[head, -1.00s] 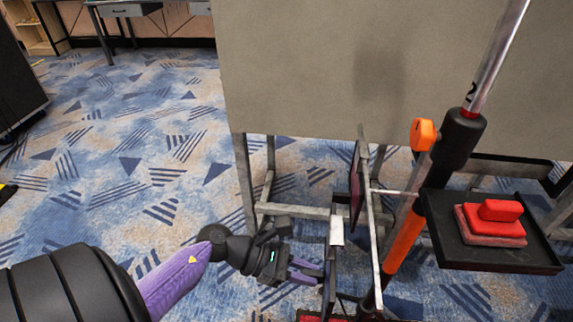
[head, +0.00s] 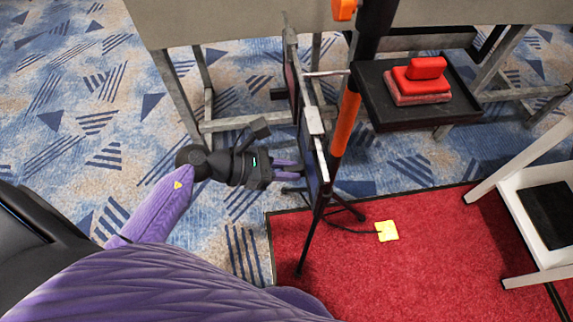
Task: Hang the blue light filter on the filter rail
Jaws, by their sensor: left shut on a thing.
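My left gripper (head: 293,171) reaches in from the left, shut on a thin dark-framed panel (head: 314,172), which I take to be the blue light filter. The panel is upright and nearly edge-on, with a pale clip (head: 314,120) on top; its colour hardly shows. The filter rail (head: 305,77) is a thin grey bar on the stand, running from the back towards me. The clip overlaps the rail in the picture; I cannot tell if they touch. Another dark reddish panel (head: 291,78) is at the rail's far part. My right gripper is not in view.
A black stand pole with an orange section (head: 345,122) stands just right of the rail. A red mat (head: 420,260) with a yellow item (head: 387,231) lies below. A white frame (head: 530,190) stands right.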

